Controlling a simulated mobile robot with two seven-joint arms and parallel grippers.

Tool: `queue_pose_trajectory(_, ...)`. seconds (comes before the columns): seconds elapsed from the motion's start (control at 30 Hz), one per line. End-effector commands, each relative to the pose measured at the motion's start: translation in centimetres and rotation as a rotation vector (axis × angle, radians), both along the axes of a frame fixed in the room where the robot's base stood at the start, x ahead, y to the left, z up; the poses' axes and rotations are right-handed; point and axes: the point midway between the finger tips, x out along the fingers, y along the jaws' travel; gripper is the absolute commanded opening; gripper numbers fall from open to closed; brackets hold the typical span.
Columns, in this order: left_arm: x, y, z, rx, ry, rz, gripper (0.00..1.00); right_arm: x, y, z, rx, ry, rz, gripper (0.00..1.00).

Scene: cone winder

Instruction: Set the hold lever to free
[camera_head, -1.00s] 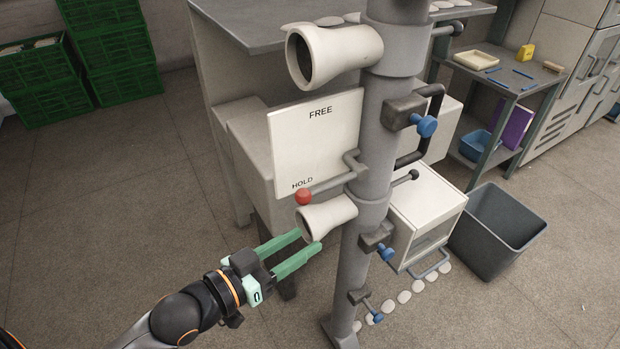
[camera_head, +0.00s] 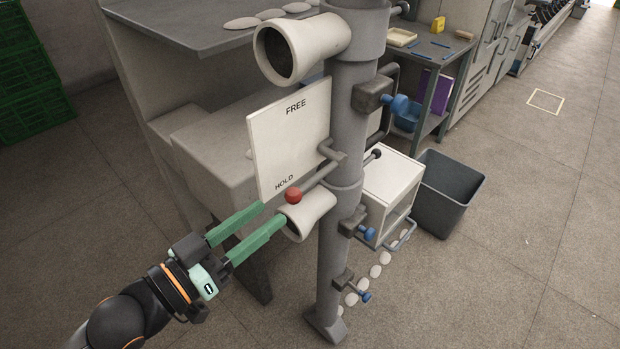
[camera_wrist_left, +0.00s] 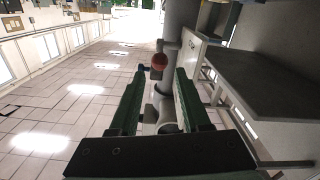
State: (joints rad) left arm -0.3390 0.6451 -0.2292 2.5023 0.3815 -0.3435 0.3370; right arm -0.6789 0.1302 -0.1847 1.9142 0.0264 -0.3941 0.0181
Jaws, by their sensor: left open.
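The hold lever (camera_head: 315,179) is a grey bar on the post with a red ball knob (camera_head: 293,196) at its end. The knob sits beside the word HOLD at the bottom of the white plate (camera_head: 290,135); FREE is printed at the top. My left gripper (camera_head: 273,216) is open with green fingers, close to the knob at its lower left, apparently not touching it. In the left wrist view the red knob (camera_wrist_left: 159,61) shows beyond the fingertips, roughly between them, and the space between the fingers (camera_wrist_left: 162,75) holds nothing gripped. My right gripper is not in view.
A pale cone-shaped horn (camera_head: 308,214) sits just under the knob, close to the fingertips. Another horn (camera_head: 300,48) is at the top of the grey post (camera_head: 345,120). A dark bin (camera_head: 447,190) stands at the right.

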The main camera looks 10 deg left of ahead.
Motion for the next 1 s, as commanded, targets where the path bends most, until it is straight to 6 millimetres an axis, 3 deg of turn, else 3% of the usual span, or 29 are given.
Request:
queue_pose_trajectory(0.17,1.4,-1.1,-0.1,-0.002,-0.004,-0.001,0.47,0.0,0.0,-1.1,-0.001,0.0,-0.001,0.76)
queue_pose_trajectory(0.7,8.4,-6.1,0.1,-0.001,0.0,-0.001,0.47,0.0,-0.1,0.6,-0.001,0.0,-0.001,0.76)
queue_pose_trajectory(1.0,9.6,-7.0,0.0,0.001,0.0,0.0,0.47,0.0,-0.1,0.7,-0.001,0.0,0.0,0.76)
